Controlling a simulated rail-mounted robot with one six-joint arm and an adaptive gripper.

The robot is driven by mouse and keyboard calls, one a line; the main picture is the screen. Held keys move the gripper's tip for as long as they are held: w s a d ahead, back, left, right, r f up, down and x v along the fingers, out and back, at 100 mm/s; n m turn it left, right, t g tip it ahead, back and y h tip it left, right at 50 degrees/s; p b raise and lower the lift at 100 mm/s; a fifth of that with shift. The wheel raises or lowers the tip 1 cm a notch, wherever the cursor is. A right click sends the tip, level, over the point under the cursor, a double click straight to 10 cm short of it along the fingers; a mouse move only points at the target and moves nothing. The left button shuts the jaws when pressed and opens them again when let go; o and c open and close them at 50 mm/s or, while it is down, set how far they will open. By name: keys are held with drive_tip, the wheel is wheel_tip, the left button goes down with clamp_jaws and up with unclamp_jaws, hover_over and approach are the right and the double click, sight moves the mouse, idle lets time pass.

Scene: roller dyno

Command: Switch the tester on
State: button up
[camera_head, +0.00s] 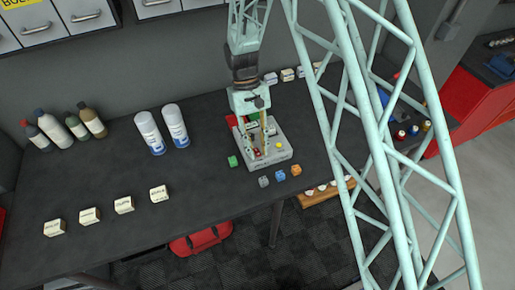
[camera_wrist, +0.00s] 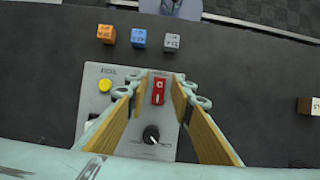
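The tester is a grey box (camera_head: 280,155) on the dark bench, with its light panel (camera_wrist: 115,72) seen from above in the wrist view. A red rocker switch (camera_wrist: 158,90) with white marks sits near the panel's far edge. A yellow button (camera_wrist: 105,85) is to its left and a black knob (camera_wrist: 151,134) is below it. My gripper (camera_wrist: 160,83) is open, pointing down over the panel. Its two wood-coloured fingers stand apart on either side of the red switch. I cannot tell whether they touch the panel. In the head view my gripper (camera_head: 264,132) hides part of the tester.
Orange (camera_wrist: 106,33), blue (camera_wrist: 138,37) and grey (camera_wrist: 172,41) cubes lie beyond the panel. A green cube (camera_head: 233,161) is left of the tester. Two white spray cans (camera_head: 176,125) stand behind left. Several cream blocks (camera_head: 124,205) line the bench front.

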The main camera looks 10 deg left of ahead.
drive_tip(key=shift+o, duration=0.2)
drive_tip(key=shift+r, duration=0.1)
drive_tip(key=v, duration=1.1)
drive_tip(key=shift+r, duration=0.4)
drive_tip(key=shift+w+a, duration=0.1)
idle(0.3)
drive_tip(key=s+d+r+m+t+y+b, duration=0.15)
drive_tip(key=s+d+r+b, duration=0.3)
drive_tip(key=d+r, duration=0.65)
drive_tip(key=s+d+r+m+t+y+b, duration=0.15)
drive_tip(key=s+d+r+b, duration=0.3)
drive_tip(key=d+r, duration=0.6)
drive_tip(key=s+d+f+m+t+b, duration=0.1)
drive_tip(key=s+d+b, duration=0.1)
drive_tip(key=s+d, duration=0.3)
drive_tip(key=s+d+f+m+t+b, duration=0.1)
drive_tip(key=s+d, duration=0.4)
drive_tip(key=s, duration=0.6)
drive_tip(key=s+d+f+m+t+b, duration=0.2)
drive_tip(key=s+d+b, duration=0.2)
drive_tip(key=s+d, duration=0.2)
drive_tip(key=s, duration=0.2)
drive_tip(key=shift+s+t+b, duration=0.35)
drive_tip(key=shift+t, duration=0.05)
